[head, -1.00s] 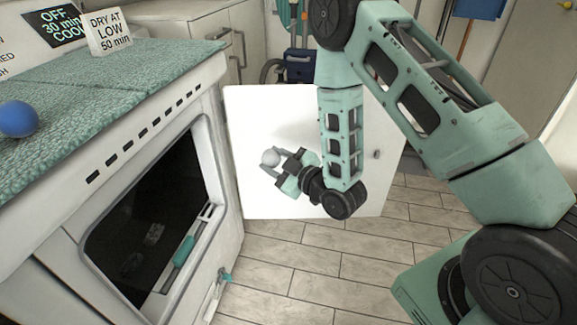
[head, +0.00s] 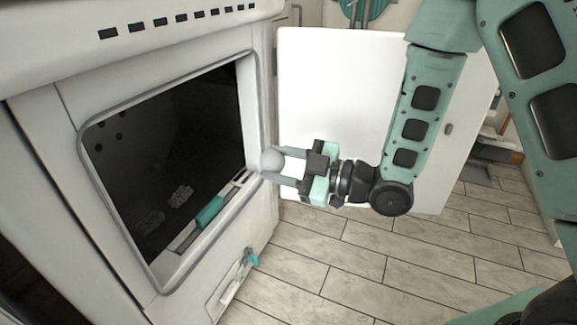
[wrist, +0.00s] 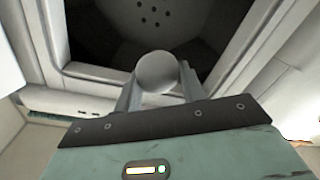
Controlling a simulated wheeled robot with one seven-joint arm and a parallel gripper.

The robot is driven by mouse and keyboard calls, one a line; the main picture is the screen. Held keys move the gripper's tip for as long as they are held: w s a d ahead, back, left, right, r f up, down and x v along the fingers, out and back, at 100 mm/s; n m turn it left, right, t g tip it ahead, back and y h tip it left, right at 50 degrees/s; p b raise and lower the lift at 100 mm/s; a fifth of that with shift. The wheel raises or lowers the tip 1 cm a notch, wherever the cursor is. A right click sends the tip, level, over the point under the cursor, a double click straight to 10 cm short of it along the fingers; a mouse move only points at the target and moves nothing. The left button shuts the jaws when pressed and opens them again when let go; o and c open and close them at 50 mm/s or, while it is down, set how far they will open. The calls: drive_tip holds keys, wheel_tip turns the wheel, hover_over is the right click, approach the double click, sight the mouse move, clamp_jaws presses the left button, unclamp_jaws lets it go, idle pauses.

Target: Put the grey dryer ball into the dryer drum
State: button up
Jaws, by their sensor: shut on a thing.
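The grey dryer ball (head: 272,159) is held between the fingertips of my gripper (head: 274,168), just outside the right edge of the dryer opening in the head view. In the wrist view the ball (wrist: 157,72) sits between the two fingers of my gripper (wrist: 158,80), with the dark opening beyond it. The dryer drum (head: 170,150) is dark inside, with a few holes in its wall. The holes in the drum (wrist: 152,14) also show at the top of the wrist view.
The white dryer door (head: 340,90) stands open behind my gripper. A teal piece (head: 210,212) lies along the lower lip of the opening. A small open flap with a teal knob (head: 252,258) is low on the dryer front. The tiled floor (head: 340,265) is clear.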

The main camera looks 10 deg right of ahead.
drive_tip(key=shift+s+a+f, duration=0.1)
drive_tip(key=shift+a, duration=0.05)
drive_tip(key=shift+w+a, duration=0.3)
drive_tip(key=shift+a, duration=0.1)
drive_tip(key=w+d+b+x, duration=0.1)
drive_tip(key=w+x, duration=0.1)
drive_tip(key=x, duration=3)
drive_tip(key=shift+w, duration=0.15)
drive_tip(key=shift+a, duration=0.1)
drive_tip(key=o, duration=1.1)
drive_tip(key=p+v, duration=0.3)
drive_tip(key=v, duration=1.4)
drive_tip(key=shift+d+p, duration=0.25)
drive_tip(key=shift+p, duration=0.15)
